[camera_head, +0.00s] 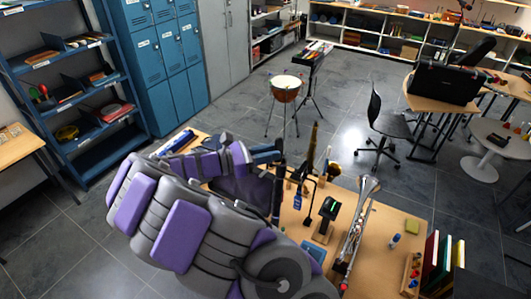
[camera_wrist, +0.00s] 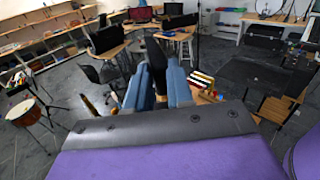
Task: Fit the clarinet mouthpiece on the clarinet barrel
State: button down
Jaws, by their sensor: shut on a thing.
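My gripper (camera_wrist: 159,68) shows in the wrist view as two blue fingers shut on a dark, slender piece, which I take to be the clarinet mouthpiece (camera_wrist: 156,52). The piece sticks out past the fingertips. In the head view my gripper (camera_head: 266,153) is above the far left part of the table, partly behind my arm. A dark upright cylinder (camera_head: 277,195) stands just below and right of it; I cannot tell whether it is the clarinet barrel or another clarinet part. The barrel is not clearly identifiable in either view.
The wooden table (camera_head: 385,215) holds a silver trumpet (camera_head: 357,225), a small dark device on a stand (camera_head: 328,214), a blue-labelled bottle (camera_head: 297,200) and a yellow block (camera_head: 412,226). Books (camera_head: 438,258) stand at the right edge. Tall slim items rise near my gripper.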

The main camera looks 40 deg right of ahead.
jog(key=shift+d+f+p, duration=0.25)
jog(key=shift+f+p, duration=0.05)
jog(key=shift+p, duration=0.1)
dwell(0.8)
jog(key=shift+r+p, duration=0.2)
jog(key=shift+p, duration=0.15)
jog(key=shift+w+d, duration=0.15)
jog(key=shift+d, duration=0.1)
jog(key=shift+a+r, duration=0.1)
jog(key=shift+a, duration=0.15)
dwell(0.6)
jog(key=shift+d+p, duration=0.3)
jog(key=shift+p, duration=0.25)
jog(key=shift+f+b, duration=0.3)
jog(key=shift+f, duration=0.6)
dwell(0.4)
jog(key=shift+a+f, duration=0.1)
dwell(0.5)
